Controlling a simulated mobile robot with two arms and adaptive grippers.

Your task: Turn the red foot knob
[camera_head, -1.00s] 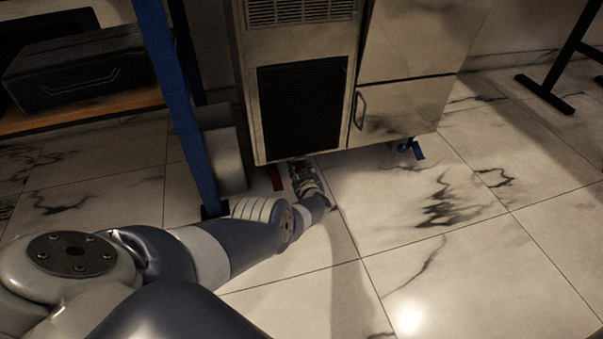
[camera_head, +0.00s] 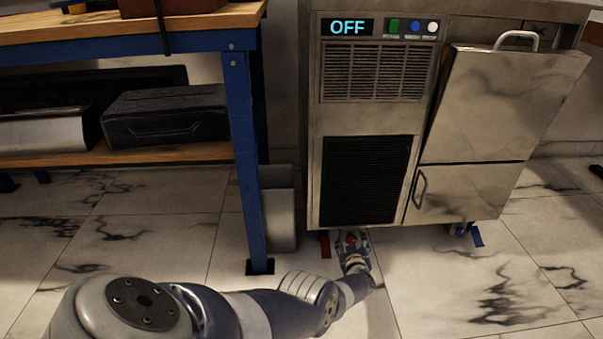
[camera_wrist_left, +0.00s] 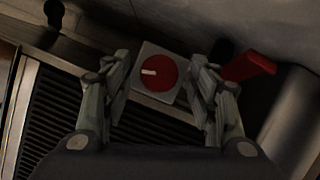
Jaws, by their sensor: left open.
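The red foot knob (camera_wrist_left: 160,72) is round with a white pointer mark and sits on a square light plate (camera_wrist_left: 151,91) in the left wrist view. My left gripper (camera_wrist_left: 161,80) is open, with one finger on each side of the knob and plate. Gaps show between the fingers and the knob; I cannot tell how deep the fingertips reach. In the head view my left gripper (camera_head: 352,241) is low at the cabinet's bottom edge, with a bit of red at it. My right gripper is out of view.
A steel cabinet (camera_head: 365,120) with an "OFF" display stands above the gripper. A blue-legged workbench (camera_head: 243,150) stands left.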

